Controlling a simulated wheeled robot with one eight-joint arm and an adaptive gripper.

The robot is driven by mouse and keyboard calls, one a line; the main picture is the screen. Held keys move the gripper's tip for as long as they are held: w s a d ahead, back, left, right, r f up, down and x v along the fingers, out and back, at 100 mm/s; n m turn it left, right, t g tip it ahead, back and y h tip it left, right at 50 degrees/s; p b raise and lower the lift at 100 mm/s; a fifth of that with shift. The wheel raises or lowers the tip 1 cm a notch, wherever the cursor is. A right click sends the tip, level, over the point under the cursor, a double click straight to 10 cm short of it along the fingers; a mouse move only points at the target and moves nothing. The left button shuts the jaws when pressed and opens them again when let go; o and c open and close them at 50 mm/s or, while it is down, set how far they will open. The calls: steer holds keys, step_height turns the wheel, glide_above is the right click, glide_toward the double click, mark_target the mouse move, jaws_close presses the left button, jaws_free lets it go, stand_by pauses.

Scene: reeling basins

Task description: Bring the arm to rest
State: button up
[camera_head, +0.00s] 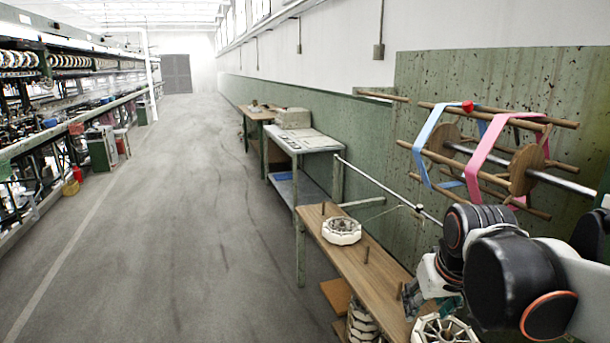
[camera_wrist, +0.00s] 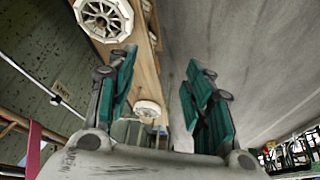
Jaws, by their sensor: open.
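My gripper (camera_wrist: 162,75) is open in the wrist view, its two green-padded fingers well apart with nothing between them. In the head view my gripper (camera_head: 413,299) is at the lower right, over the near end of the wooden bench (camera_head: 375,272), partly covered by my arm. My arm is bent at the right edge of that view. A white ring-shaped spool (camera_head: 440,330) lies close to the gripper and is cut by the bottom edge; a white spool also shows in the wrist view (camera_wrist: 104,16).
A wooden reel (camera_head: 527,168) with blue and pink bands is mounted at the right, just behind my arm. Another white spool (camera_head: 342,231) sits farther along the bench, near upright pegs. A white-topped table (camera_head: 308,141) stands beyond. The grey floor (camera_head: 170,230) to the left is clear.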

steer(key=s+a+f+t, duration=0.1)
steer(key=s+a+t, duration=0.1)
steer(key=s, duration=1)
steer(key=shift+a+f, duration=0.2)
steer(key=shift+a, duration=0.55)
